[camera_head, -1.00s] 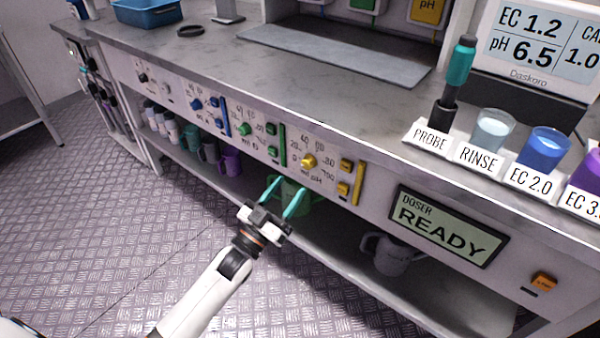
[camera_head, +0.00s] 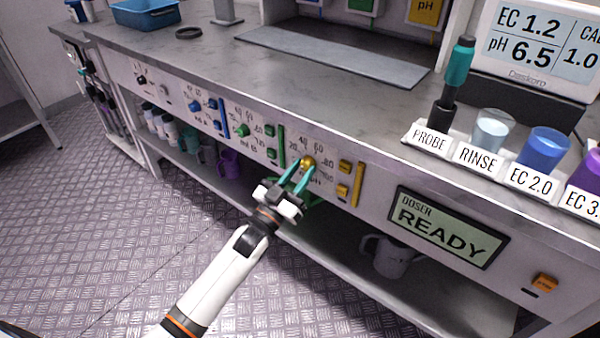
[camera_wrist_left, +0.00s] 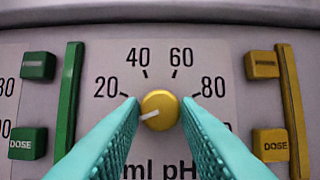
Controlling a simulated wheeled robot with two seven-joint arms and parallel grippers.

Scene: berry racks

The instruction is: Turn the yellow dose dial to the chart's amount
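The yellow dose dial (camera_head: 307,163) is on the front panel under the bench, in the pH dosing group. In the left wrist view the dial (camera_wrist_left: 160,110) shows its white pointer line aimed left and slightly down, below the 20 mark. The scale shows 20, 40, 60 and 80; the rest is hidden behind the fingers. My left gripper (camera_head: 298,175) has its teal fingers at the dial, one on each side. In the left wrist view the fingertips (camera_wrist_left: 160,105) look slightly apart from the dial; contact is unclear. My right gripper and the chart are not in view.
Yellow buttons (camera_head: 343,190) sit right of the dial, and green buttons (camera_head: 269,130) sit left. The doser screen (camera_head: 446,226) reads READY. A grey mug (camera_head: 390,257) stands on the lower shelf. Labelled cups, including a blue one (camera_head: 542,150), stand on the bench.

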